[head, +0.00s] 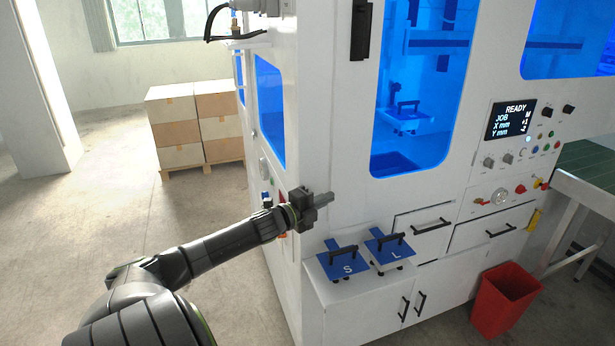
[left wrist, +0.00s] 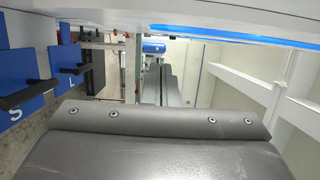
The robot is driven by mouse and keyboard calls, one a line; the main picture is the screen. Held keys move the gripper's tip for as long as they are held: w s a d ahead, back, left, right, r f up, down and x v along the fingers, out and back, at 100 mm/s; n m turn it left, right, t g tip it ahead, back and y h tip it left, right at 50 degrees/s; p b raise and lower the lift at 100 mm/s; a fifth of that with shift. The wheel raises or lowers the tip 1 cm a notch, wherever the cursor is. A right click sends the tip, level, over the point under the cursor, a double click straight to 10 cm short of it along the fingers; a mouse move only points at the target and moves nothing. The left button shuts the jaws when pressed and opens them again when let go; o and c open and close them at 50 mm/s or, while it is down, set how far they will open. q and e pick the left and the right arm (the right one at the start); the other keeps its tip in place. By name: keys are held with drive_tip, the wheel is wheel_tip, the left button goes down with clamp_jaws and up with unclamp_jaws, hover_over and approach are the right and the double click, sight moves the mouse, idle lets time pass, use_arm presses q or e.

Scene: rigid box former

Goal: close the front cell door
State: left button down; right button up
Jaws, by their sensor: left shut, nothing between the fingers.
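The front cell door is the white panel with a tall, blue-lit window (head: 425,85) on the machine front in the head view. A black vertical handle (head: 361,30) is near the window's upper left. I cannot tell from these frames whether the door stands fully shut or partly open. My left gripper (head: 324,198) is shut and empty, in front of the machine near its left corner, lower than the handle and apart from it. In the left wrist view its grey body fills the lower part, and a blue-lit strip (left wrist: 220,33) runs along the top. My right gripper is not in view.
A white shelf below the door holds blue plates marked S (head: 344,266) and L (head: 390,252), each with a black handle. A control panel (head: 510,120) reads READY. A red bin (head: 505,300) stands on the floor at right. Stacked boxes (head: 195,125) stand back left; floor between is clear.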

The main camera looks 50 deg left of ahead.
use_arm(q)
drive_tip(key=s+p, duration=0.1)
drive_tip(key=s, duration=0.1)
drive_tip(key=s+p, duration=0.2)
drive_tip(key=s, duration=0.1)
drive_tip(key=shift+s+a+f, duration=0.15)
drive_tip(key=shift+s+a, duration=0.15)
drive_tip(key=shift+a, duration=0.1)
